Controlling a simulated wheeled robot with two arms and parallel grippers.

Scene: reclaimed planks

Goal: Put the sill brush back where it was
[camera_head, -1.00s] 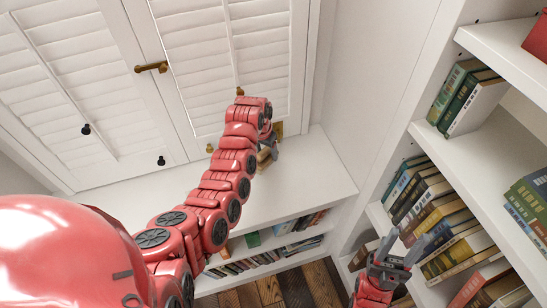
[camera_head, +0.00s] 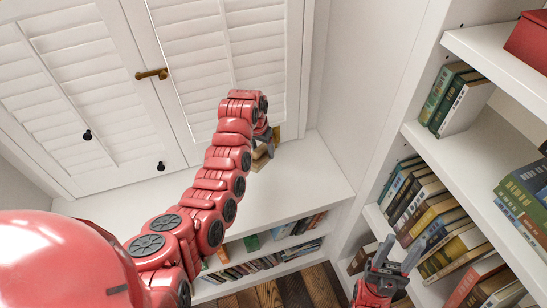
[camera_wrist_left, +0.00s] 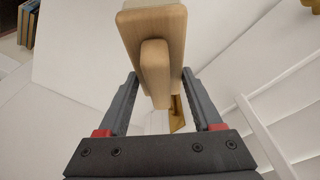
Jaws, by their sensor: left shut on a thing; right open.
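The sill brush, a pale wooden block with a wooden grip, is in my left gripper. In the left wrist view the brush (camera_wrist_left: 152,35) fills the top middle, and its grip lies between the two fingers of my left gripper (camera_wrist_left: 161,85). In the head view my left gripper (camera_head: 262,138) is shut on the brush (camera_head: 262,156), over the back of the white sill (camera_head: 303,176) near the shutters. My arm and fingers hide part of it. I cannot tell whether the brush touches the sill. My right gripper (camera_head: 400,252) is open and empty, in front of the right bookshelf.
White louvred shutters (camera_head: 187,60) with a brass handle (camera_head: 151,74) stand behind the sill. A brass-coloured piece (camera_wrist_left: 177,113) shows beyond the grip. Books (camera_head: 283,236) fill shelves below the sill, and a bookcase (camera_head: 490,165) stands at right. The sill's right part is clear.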

